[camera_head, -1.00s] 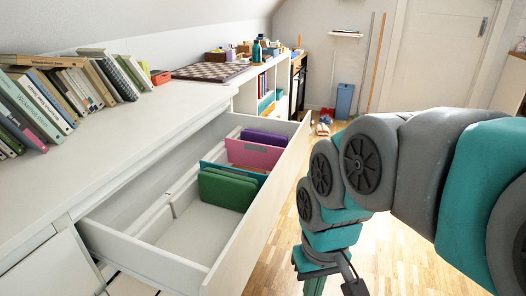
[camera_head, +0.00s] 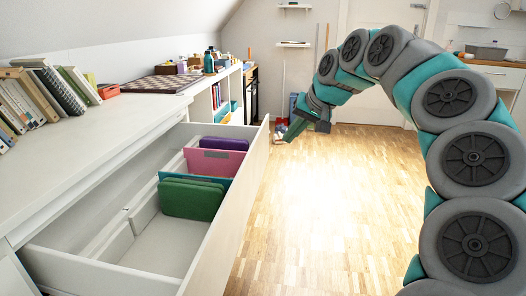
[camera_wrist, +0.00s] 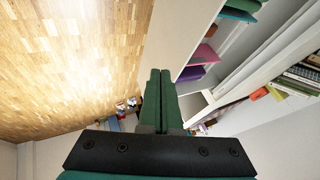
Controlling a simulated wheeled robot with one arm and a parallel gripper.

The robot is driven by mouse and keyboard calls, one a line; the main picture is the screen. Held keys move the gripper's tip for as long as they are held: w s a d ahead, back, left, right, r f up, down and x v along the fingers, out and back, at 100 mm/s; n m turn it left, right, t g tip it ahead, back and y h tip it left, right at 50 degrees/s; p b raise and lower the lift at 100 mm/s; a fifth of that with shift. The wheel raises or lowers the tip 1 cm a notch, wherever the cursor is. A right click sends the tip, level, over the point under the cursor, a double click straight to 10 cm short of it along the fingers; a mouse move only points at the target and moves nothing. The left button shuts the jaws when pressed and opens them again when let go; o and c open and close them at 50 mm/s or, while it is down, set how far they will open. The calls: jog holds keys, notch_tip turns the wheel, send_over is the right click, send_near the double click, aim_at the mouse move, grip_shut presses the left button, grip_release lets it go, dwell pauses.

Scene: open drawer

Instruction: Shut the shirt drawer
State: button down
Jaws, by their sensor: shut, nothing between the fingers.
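The white shirt drawer (camera_head: 238,192) is pulled far out of the long white cabinet. It holds green folded shirts (camera_head: 190,199), a pink one (camera_head: 213,162) and a purple one (camera_head: 224,144), with teal beside the green. My gripper (camera_head: 287,138) is just beyond the far end of the drawer front, on its outer side, and looks apart from it. In the wrist view my gripper's two green fingers (camera_wrist: 160,74) are together with nothing between them. The drawer front (camera_wrist: 182,35) runs right beside them there.
Books (camera_head: 45,92) and a chessboard (camera_head: 160,84) lie on the cabinet top (camera_head: 95,125). A bookshelf (camera_head: 219,98) stands beyond the drawer. Small items lie on the floor near its far end. The wooden floor (camera_head: 320,220) to the right is clear.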

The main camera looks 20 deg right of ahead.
send_near(253, 162)
notch_tip(253, 162, down, 4)
jog(key=d, duration=0.2)
jog(key=shift+w+a+r, duration=0.1)
jog(key=shift+w+a, duration=0.45)
jog(key=shift+a, duration=0.2)
jog(key=shift+w+a+r, duration=0.15)
jog(key=shift+w+a, duration=0.4)
jog(key=shift+a, duration=0.2)
jog(key=shift+a, duration=0.1)
jog(key=w+a+p, duration=0.2)
jog(key=w+a, duration=0.7)
jog(key=a, duration=0.4)
jog(key=w+a+p, duration=0.3)
jog(key=w+a, duration=0.6)
jog(key=a, duration=0.5)
jog(key=shift+w+p, duration=0.2)
jog(key=shift+p, duration=0.15)
jog(key=shift+a+r, duration=0.1)
jog(key=shift+a, duration=0.1)
